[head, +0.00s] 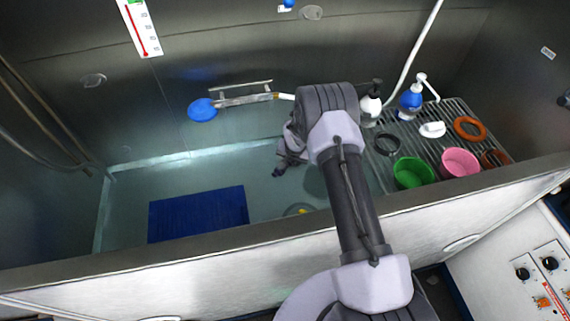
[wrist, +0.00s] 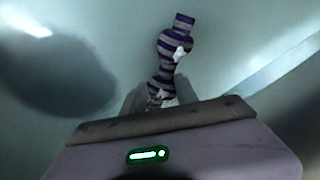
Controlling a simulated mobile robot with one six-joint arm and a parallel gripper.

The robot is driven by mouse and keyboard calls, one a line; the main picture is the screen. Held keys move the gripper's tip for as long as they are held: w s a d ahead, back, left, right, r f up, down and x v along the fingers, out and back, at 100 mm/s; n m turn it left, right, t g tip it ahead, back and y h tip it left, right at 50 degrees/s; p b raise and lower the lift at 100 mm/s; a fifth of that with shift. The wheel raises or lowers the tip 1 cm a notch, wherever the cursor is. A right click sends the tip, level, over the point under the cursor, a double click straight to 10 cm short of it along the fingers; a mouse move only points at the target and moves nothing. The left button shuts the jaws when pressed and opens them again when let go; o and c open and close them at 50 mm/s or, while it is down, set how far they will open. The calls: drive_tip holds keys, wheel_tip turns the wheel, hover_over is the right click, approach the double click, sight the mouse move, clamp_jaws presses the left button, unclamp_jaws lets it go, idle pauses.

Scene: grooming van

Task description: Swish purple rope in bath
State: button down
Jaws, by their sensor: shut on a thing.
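The purple rope (wrist: 172,58) has purple and grey bands with pale patches and sticks out from between my gripper's fingers in the wrist view. My gripper (wrist: 156,92) is shut on its near end. In the head view my gripper (head: 290,158) is over the bath (head: 135,255), partly behind my own arm, and a small dark purple bit of the rope (head: 277,172) shows at its tip. The bath holds pale blue-green water. I cannot tell whether the rope touches the water.
A blue mat (head: 198,214) lies in the bath's left half. A blue-headed brush (head: 202,110) is at the back wall. The slatted rack (head: 395,160) at right holds bottles, rings, a green bowl (head: 413,172) and a pink bowl (head: 460,162). A steel front wall edges the bath.

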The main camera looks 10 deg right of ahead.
drive_tip(key=shift+d+f, duration=0.1)
drive_tip(key=shift+d, duration=0.3)
drive_tip(key=a+b, duration=0.1)
drive_tip(key=a, duration=0.6)
drive_tip(key=shift+b, duration=0.3)
drive_tip(key=d+b, duration=0.1)
drive_tip(key=d, duration=0.6)
drive_tip(key=a+b, duration=0.1)
drive_tip(key=a, duration=0.6)
drive_tip(key=d+b, duration=0.1)
drive_tip(key=d, duration=0.6)
wheel_tip(320, 180, up, 12)
drive_tip(key=p, duration=0.6)
drive_tip(key=shift+p, duration=0.4)
